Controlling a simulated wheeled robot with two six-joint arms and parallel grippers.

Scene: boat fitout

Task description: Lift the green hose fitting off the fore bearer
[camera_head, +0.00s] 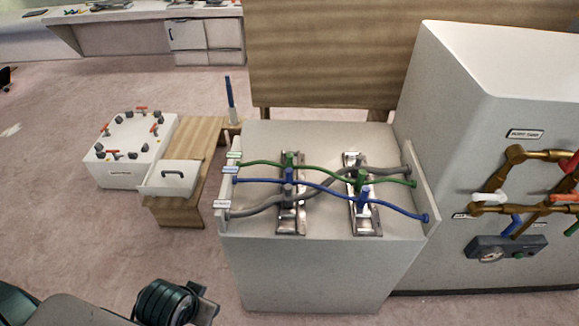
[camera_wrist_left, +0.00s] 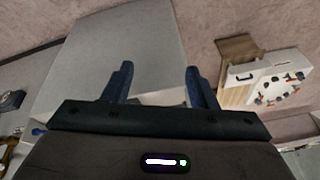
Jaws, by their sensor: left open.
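A green hose (camera_head: 320,173) runs across the top of a white box (camera_head: 262,133), over two metal bearers. A green fitting (camera_head: 289,159) is at the left bearer (camera_head: 291,222) and another green fitting (camera_head: 360,181) is at the right bearer (camera_head: 366,226). I cannot tell which bearer is the fore one. A blue hose (camera_head: 325,191) and a grey hose (camera_head: 255,210) cross the same bearers. My left gripper (camera_wrist_left: 157,82) is open and empty in the left wrist view, away from the fittings. Its fingers do not show in the head view. My right gripper is not in view.
A large white cabinet (camera_head: 470,90) with brass pipes (camera_head: 515,180) and a gauge box (camera_head: 507,248) stands at right.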

